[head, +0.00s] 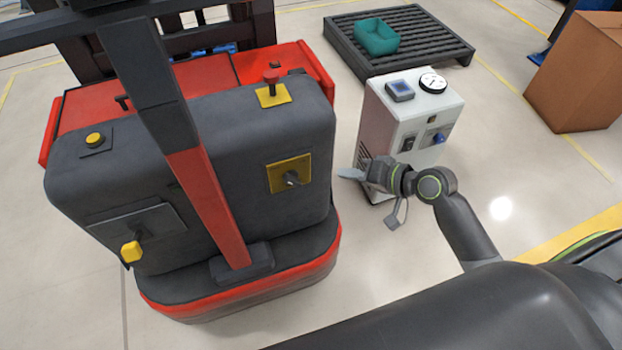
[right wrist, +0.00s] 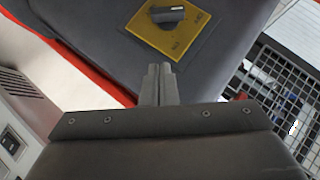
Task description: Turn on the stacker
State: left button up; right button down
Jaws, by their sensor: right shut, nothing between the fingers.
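The stacker (head: 230,135) is a dark grey and red machine at the left of the head view. On its body is a yellow plate with a dark rotary switch (head: 291,178). In the right wrist view the switch knob (right wrist: 168,14) sits on the yellow plate (right wrist: 178,38), beyond my fingertips. My right gripper (head: 345,173) is shut and empty, a short way to the right of the switch and apart from it. Its closed fingers also show in the right wrist view (right wrist: 159,80). My left gripper is not in view.
A white control box (head: 385,130) with a gauge stands just behind my right gripper. The stacker also carries a red button (head: 271,77) and a yellow button (head: 95,140).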

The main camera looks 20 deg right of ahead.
aim_at(298, 178)
jog(key=w+a+f, duration=0.1)
jog(key=a+f, duration=0.1)
jog(key=w+a+f, duration=0.2)
jog(key=a, duration=0.1)
jog(key=w+a+f, duration=0.2)
jog(key=shift+w+a+f, duration=0.1)
jog(key=shift+w+a, duration=0.05)
jog(key=shift+a, duration=0.1)
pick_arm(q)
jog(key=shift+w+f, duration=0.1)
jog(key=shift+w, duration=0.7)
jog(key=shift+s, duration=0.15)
